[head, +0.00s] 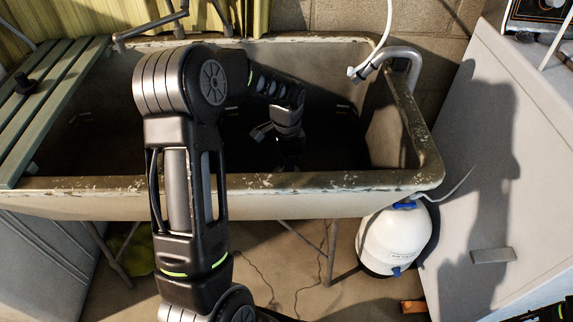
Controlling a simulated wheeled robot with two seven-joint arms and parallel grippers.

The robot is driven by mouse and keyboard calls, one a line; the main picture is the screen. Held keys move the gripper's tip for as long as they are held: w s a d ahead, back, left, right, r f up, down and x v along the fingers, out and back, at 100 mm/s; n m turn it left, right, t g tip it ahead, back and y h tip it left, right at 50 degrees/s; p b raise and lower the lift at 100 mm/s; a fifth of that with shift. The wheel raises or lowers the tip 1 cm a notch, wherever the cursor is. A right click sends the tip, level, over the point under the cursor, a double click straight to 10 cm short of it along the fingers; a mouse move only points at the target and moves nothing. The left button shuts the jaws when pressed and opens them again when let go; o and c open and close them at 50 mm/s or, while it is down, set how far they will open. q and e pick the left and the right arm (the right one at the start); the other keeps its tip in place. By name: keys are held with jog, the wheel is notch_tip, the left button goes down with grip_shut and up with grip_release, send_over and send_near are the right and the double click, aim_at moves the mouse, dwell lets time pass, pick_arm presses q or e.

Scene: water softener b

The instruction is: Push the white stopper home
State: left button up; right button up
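My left arm reaches over the front rim of the old stone sink (330,181) and bends down into its dark basin. My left gripper (289,160) points down inside the basin, in deep shadow. Its fingertips are too dark to tell whether they are open or shut. I cannot make out the white stopper; the drain area below the gripper is dark and partly hidden by my arm. A small light grey piece shows beside my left wrist, and I cannot tell what it is. My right gripper is not in view.
Green slats (50,90) with a black knob (25,84) lie across the sink's left end. A white hose (378,48) and a curved pipe (405,55) stand at its right back corner. A white tank (394,240) stands below right, beside a pale cabinet (510,150).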

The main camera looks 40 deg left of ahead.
pick_arm(q)
jog(key=o, duration=0.3)
jog(key=shift+r+p, duration=0.75)
jog(key=shift+r, duration=3.15)
